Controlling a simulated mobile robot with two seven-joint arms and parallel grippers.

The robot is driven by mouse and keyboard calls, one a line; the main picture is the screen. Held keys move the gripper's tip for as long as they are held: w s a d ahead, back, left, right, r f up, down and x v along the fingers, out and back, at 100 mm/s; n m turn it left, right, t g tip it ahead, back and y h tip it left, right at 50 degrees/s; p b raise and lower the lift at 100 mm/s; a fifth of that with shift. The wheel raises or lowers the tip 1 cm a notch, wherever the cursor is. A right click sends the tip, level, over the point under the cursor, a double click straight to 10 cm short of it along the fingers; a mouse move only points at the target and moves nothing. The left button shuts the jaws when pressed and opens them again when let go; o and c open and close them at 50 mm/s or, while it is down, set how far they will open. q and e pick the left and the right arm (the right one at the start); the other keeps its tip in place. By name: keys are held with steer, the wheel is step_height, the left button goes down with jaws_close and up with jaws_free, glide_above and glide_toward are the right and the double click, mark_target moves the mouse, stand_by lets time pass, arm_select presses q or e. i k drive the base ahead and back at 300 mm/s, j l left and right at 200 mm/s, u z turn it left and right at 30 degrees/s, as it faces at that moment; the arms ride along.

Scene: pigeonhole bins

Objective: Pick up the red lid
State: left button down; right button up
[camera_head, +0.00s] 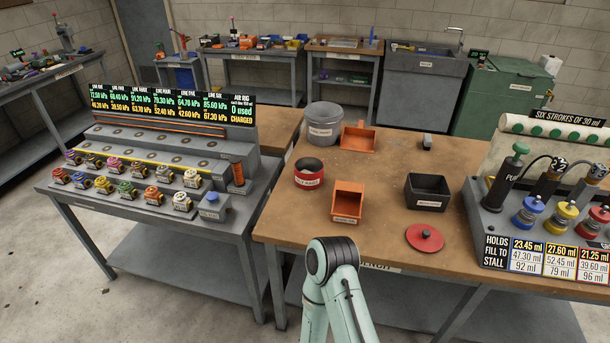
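The red lid (425,238) is a flat round disc with a small dark knob. It lies on the brown wooden bench (375,220) near the front edge, right of centre, with nothing on it. A round red-banded container (309,181), open at the top, stands further left on the same bench. Neither of my grippers shows in the head view. Only a pale green link and dark joint of one of my arms rise at the bottom centre, left of the lid.
Orange bins (347,205) (358,139), a black bin (428,205) and a grey bucket (323,130) stand behind and left of the lid. A pump rig (515,215) stands to its right. A valve stand (150,165) is on the left table. Bare wood surrounds the lid.

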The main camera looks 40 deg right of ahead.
mark_target(424, 238)
steer(key=z, duration=2.35)
